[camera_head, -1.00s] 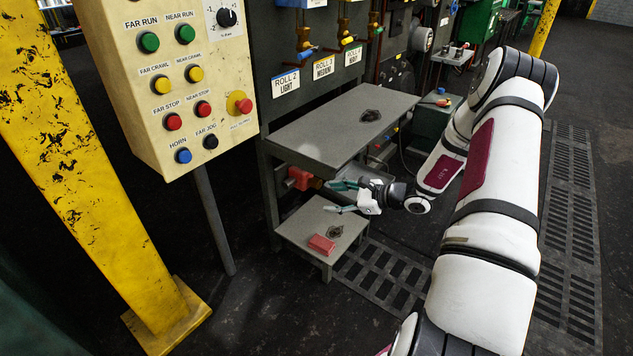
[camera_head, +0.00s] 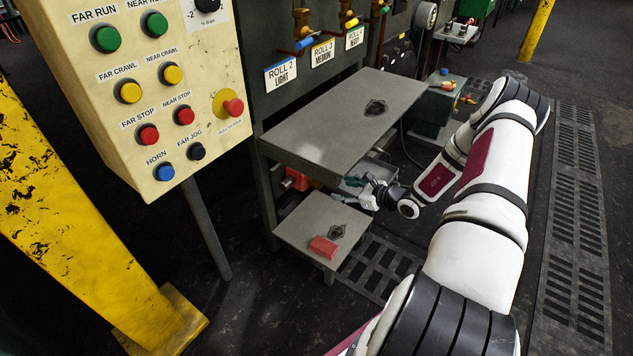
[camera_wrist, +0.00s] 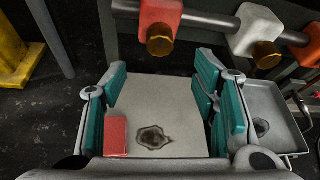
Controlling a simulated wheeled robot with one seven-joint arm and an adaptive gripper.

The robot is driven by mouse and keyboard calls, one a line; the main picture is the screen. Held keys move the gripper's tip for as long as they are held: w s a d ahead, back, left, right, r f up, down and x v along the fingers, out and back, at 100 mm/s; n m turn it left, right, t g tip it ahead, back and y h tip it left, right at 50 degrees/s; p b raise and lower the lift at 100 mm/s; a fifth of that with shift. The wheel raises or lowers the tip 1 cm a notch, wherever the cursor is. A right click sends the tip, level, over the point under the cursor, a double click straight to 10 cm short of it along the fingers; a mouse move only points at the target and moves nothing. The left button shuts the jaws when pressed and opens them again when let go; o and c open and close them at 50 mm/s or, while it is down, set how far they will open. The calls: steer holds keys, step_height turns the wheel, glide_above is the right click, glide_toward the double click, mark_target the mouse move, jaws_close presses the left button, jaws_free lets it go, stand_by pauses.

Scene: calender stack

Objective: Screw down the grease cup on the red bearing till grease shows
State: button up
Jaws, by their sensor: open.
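The red bearing (camera_wrist: 160,14) is at the top centre of the wrist view, on a grey shaft. A brass grease cup (camera_wrist: 160,40) hangs below it. The bearing also shows under the grey bench in the head view (camera_head: 298,180), where its cup cannot be made out. My gripper (camera_wrist: 162,65) is open, its teal fingers spread wide. The cup appears between and beyond the fingertips, with a gap. In the head view my gripper (camera_head: 357,184) is to the right of the bearing, partly below the bench edge. No grease can be made out.
A pale bearing (camera_wrist: 255,30) with its own brass cup (camera_wrist: 267,55) is to the right. A low grey shelf (camera_head: 300,222) holds a red block (camera_head: 323,247) and a dark stain. The bench top (camera_head: 330,125) overhangs. A button panel (camera_head: 155,100) and yellow post (camera_head: 75,220) stand left.

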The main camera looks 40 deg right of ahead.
mark_target(321, 184)
steer(key=b+x, duration=0.4)
steer(key=x, duration=0.8)
steer(key=shift+f, duration=0.1)
steer(key=c, duration=1.2)
